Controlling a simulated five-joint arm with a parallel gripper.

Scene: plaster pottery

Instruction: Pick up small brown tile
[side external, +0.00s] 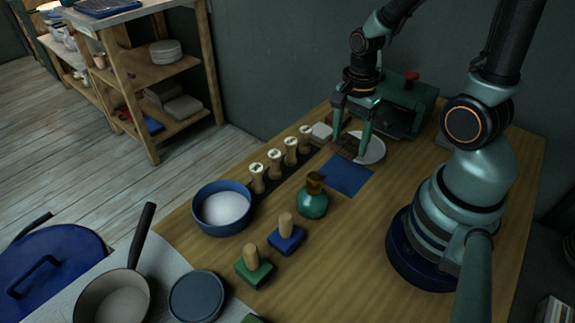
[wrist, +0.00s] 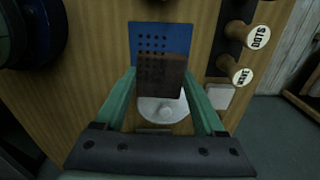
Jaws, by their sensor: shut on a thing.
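The small brown tile (wrist: 172,72) is between the two green fingers of my gripper (wrist: 160,73) in the wrist view. My gripper is shut on it. In the side view the tile (side external: 346,147) shows as a dark brown piece between the fingertips of my gripper (side external: 349,147). It is over or beside the left edge of a white plate (side external: 373,148), which also shows in the wrist view (wrist: 150,107). I cannot tell its exact height above the table.
A blue mat (side external: 348,175) lies in front of the plate. Several wooden stamps (side external: 274,161) stand to its left, with a green bottle (side external: 312,201) in front. A blue bowl (side external: 222,208) is further left. A green machine (side external: 405,110) stands behind.

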